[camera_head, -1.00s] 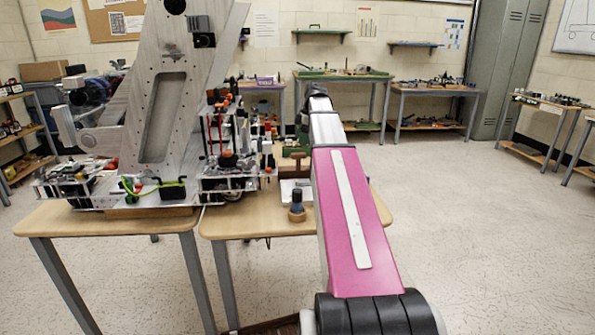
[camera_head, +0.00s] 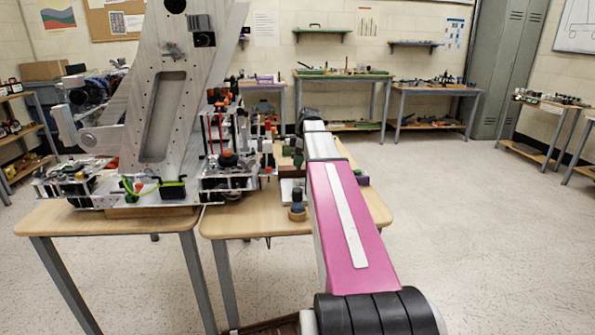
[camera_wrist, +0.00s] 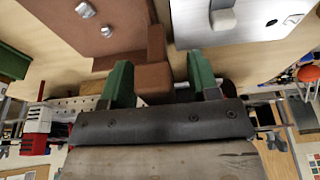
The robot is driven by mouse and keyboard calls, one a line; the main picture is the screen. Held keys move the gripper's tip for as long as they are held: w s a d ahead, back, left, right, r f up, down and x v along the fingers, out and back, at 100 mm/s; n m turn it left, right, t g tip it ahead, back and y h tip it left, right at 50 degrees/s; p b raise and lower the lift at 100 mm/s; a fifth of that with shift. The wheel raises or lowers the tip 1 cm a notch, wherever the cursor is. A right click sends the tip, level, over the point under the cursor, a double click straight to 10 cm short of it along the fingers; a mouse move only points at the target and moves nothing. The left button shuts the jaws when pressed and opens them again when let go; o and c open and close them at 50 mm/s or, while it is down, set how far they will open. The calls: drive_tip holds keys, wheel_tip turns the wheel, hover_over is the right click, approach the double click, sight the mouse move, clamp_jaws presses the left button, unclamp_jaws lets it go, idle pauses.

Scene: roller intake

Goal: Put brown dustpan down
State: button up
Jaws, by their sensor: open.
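The brown dustpan (camera_wrist: 95,30) shows in the wrist view, its flat pan at the upper left over the pale wooden tabletop. Its blocky brown handle (camera_wrist: 154,82) lies between the green fingers of my gripper (camera_wrist: 160,84). The fingers are open, one on each side of the handle, with a gap most visible on the right. The pan looks to lie on or very near the tabletop; I cannot tell exact contact. In the head view my arm hides the gripper and most of that spot.
A silver box (camera_wrist: 250,22) stands close right of the handle in the wrist view. In the head view, a dark bottle-like item (camera_head: 297,206) stands near the table's (camera_head: 235,222) front edge. A large grey machine (camera_head: 160,110) crowds the left. Floor at right is clear.

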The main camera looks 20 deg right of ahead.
drive_tip(key=shift+c, duration=0.3)
clamp_jaws()
drive_tip(key=shift+r, duration=0.15)
